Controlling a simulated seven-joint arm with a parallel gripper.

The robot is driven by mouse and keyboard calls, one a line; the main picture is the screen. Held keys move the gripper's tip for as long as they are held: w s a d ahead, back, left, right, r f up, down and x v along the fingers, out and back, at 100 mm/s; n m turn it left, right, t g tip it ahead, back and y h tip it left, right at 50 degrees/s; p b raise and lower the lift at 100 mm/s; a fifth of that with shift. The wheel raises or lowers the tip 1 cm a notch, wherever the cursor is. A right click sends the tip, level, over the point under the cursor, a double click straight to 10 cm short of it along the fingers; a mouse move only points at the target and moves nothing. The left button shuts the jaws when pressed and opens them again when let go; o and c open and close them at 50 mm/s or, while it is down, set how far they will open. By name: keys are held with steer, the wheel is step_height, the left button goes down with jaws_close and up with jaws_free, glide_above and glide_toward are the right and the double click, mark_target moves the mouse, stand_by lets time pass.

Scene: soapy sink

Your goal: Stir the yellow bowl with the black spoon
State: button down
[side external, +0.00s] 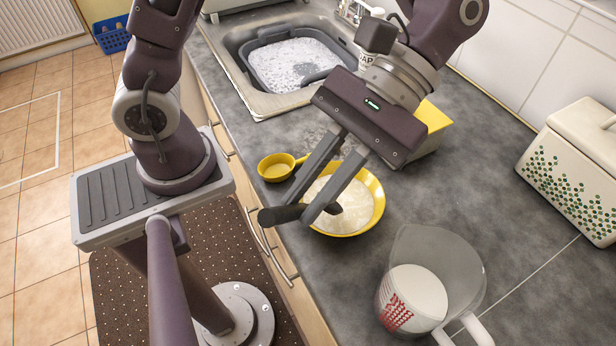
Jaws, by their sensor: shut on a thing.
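The yellow bowl (376,209) stands on the grey counter and holds a pale, creamy mixture. My gripper (298,212) is above the left side of the bowl, with its fingers slanting down to the left. It is shut on the black spoon (275,215), whose thick dark end sticks out to the left past the bowl's rim. A dark part of the spoon also shows over the mixture, right of the fingers. I cannot tell how deep the spoon's far end reaches into the mixture.
A small yellow measuring cup (275,168) sits left of the bowl. A clear measuring jug (430,280) with white contents stands front right. A yellow box (432,120) is behind my gripper. The sink (255,92) holds a soapy grey tub. A dotted white container (572,170) stands right.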

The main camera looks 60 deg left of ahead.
steer(key=w+a+f, duration=0.2)
steer(key=w+f, duration=0.1)
steer(key=f, duration=0.1)
steer(key=shift+w+f, duration=0.25)
steer(key=shift+f, duration=0.65)
stand_by(0.8)
steer(key=shift+r, duration=0.15)
steer(key=shift+s, duration=0.15)
